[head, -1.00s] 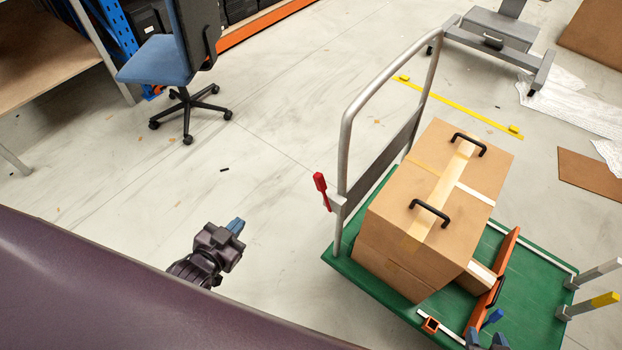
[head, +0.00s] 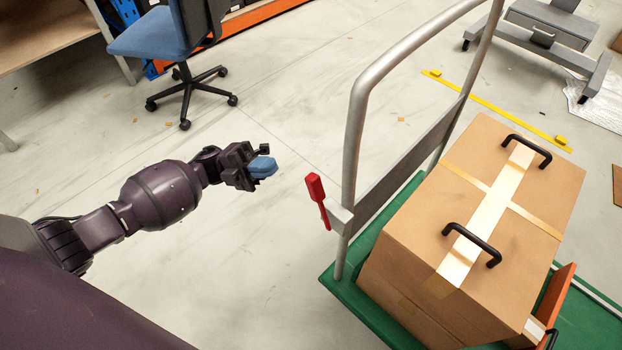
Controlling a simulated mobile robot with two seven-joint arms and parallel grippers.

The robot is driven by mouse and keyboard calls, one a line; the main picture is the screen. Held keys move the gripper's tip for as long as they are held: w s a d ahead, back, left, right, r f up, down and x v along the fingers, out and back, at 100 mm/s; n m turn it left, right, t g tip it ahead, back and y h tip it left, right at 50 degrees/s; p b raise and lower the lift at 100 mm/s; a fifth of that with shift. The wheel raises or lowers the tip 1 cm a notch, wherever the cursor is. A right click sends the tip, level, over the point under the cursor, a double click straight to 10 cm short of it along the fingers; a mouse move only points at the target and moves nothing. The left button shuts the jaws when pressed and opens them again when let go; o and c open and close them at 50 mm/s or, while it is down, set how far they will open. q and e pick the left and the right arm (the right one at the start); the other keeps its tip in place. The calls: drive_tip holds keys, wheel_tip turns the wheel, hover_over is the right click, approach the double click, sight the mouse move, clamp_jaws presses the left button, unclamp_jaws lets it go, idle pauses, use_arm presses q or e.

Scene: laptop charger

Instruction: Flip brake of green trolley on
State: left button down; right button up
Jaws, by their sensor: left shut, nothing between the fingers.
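The green trolley (head: 352,297) stands at the right with a grey tubular handle (head: 357,120) at its near-left end. Its red brake lever (head: 317,198) sits on a small bracket at the left handle post, with the wide end pointing up. My left gripper (head: 268,168) is shut and empty, its blue fingertips pointing right. It is to the left of the red lever and a little higher in the picture, with a gap between them. My right gripper is out of view.
A large cardboard box (head: 430,230) with black handles rests on the trolley. A blue office chair (head: 150,38) stands at the upper left. A grey wheeled stand (head: 545,35) is at the upper right. The floor around my left gripper is clear.

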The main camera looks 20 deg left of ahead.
use_arm(q)
drive_tip(key=a+m+g+b, duration=0.1)
drive_tip(key=m+g, duration=0.1)
drive_tip(key=g, duration=0.1)
drive_tip(key=w+a+f+m+g+y, duration=0.1)
drive_tip(key=m+g, duration=0.1)
drive_tip(key=g, duration=0.1)
drive_tip(key=w+a+f+m+g+y+b, duration=0.1)
drive_tip(key=m+g, duration=0.1)
drive_tip(key=shift+w+a+m+g+b, duration=0.15)
drive_tip(key=shift+a+m+g+b, duration=0.15)
drive_tip(key=shift+m+g, duration=0.1)
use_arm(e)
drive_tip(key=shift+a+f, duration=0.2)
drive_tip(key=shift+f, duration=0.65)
use_arm(q)
drive_tip(key=shift+d+r, duration=0.1)
drive_tip(key=shift+d, duration=0.05)
drive_tip(key=p, duration=0.1)
approach(321, 205)
drive_tip(key=s+d+r, duration=0.1)
drive_tip(key=d+r, duration=0.3)
drive_tip(key=r, duration=0.1)
drive_tip(key=shift+s+r, duration=0.2)
drive_tip(key=shift+r, duration=0.05)
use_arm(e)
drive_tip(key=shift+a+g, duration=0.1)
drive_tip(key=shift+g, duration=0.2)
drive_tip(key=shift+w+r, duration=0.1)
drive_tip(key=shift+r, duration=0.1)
